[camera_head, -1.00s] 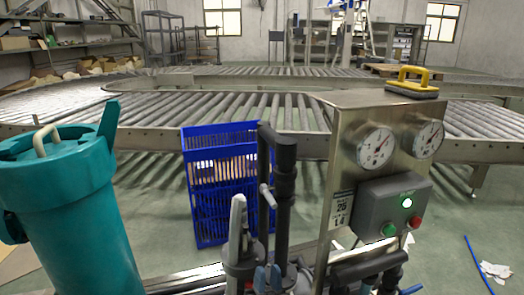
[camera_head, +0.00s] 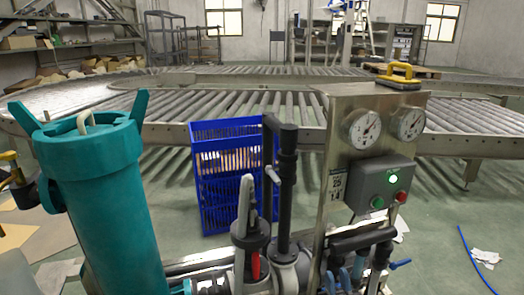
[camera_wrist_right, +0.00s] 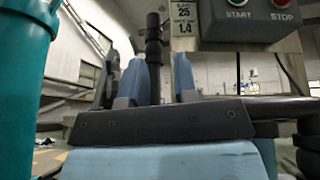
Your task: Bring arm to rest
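My right gripper (camera_head: 336,280) is low at the bottom of the head view, under the gauge panel and by the black pipes. Its two pale blue fingers also show in the right wrist view (camera_wrist_right: 159,82), standing apart with nothing held between them. The wrist view looks up past them to the panel's label and buttons. Much of my right arm is out of the head view. My left gripper is not in view.
The teal filter housing (camera_head: 95,185) stands at left, the steel gauge panel (camera_head: 342,125) at right. Between them are a black pipe (camera_head: 286,185) and grey lever (camera_head: 244,205). A blue crate (camera_head: 215,210) stands behind, before the roller conveyor (camera_head: 230,102).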

